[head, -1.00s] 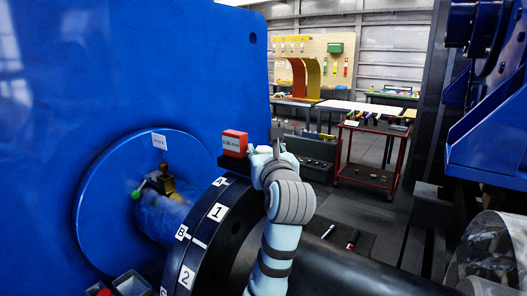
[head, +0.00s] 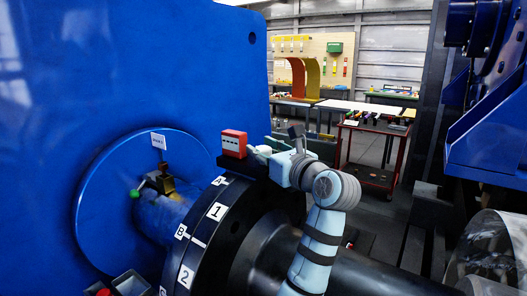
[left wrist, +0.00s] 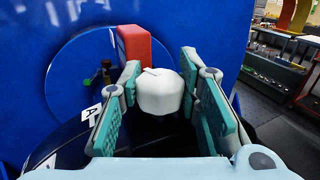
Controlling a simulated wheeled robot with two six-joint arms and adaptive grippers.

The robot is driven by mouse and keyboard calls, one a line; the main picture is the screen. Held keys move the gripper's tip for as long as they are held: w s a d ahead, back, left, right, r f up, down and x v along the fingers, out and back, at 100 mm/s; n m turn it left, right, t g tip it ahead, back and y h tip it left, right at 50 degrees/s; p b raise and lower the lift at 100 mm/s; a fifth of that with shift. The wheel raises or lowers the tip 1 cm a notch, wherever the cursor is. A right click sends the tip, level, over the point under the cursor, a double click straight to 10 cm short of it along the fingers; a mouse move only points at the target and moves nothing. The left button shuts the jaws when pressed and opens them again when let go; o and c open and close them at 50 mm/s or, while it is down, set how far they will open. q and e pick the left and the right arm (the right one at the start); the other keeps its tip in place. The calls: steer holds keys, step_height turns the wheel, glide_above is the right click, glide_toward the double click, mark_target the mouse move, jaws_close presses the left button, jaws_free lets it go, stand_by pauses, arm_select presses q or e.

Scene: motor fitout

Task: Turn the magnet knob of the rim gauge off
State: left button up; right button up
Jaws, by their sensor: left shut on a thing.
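The rim gauge (head: 234,143) is a red box with a white display. It sits at the top of the dark coupling rim in the head view, and its display shows dashes. The white magnet knob (left wrist: 160,92), with a small pointer mark on top, is between the teal pads of my left gripper (left wrist: 160,108). My left gripper (head: 263,152) is shut on it, right beside the gauge in the head view. My right gripper is not in view.
The dark coupling (head: 233,222) carries white labels 1, 2, A and B. A big blue housing (head: 130,60) fills the left, with a blue disc and shaft. A red cart (head: 372,155) and benches stand behind. Blue machinery (head: 490,130) is at the right.

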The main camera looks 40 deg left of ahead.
arm_select(q)
steer(key=n+g, duration=0.1)
steer(key=g, duration=0.1)
steer(key=n+g, duration=0.1)
steer(key=g, duration=0.1)
steer(key=shift+w+r+n+g+y, duration=0.1)
steer(key=shift+n+g+y, duration=0.2)
steer(key=shift+n+y, duration=0.1)
steer(key=shift+n+g+p, duration=0.4)
steer(key=shift+n+g, duration=0.5)
steer(key=shift+g, duration=0.3)
steer(key=shift+r+n+g+p, duration=0.15)
steer(key=shift+n+g+p, duration=0.45)
steer(key=shift+g, duration=0.5)
steer(key=shift+w+n+g+h+p, duration=0.1)
steer(key=shift+n+g+h+p, duration=0.4)
steer(key=shift+g, duration=0.3)
steer(key=shift+n+g+p, duration=0.5)
steer(key=shift+g, duration=0.1)
steer(key=shift+f, duration=0.2)
steer(key=o, duration=1.1)
steer(key=shift+s, duration=0.2)
steer(key=shift+o, duration=0.2)
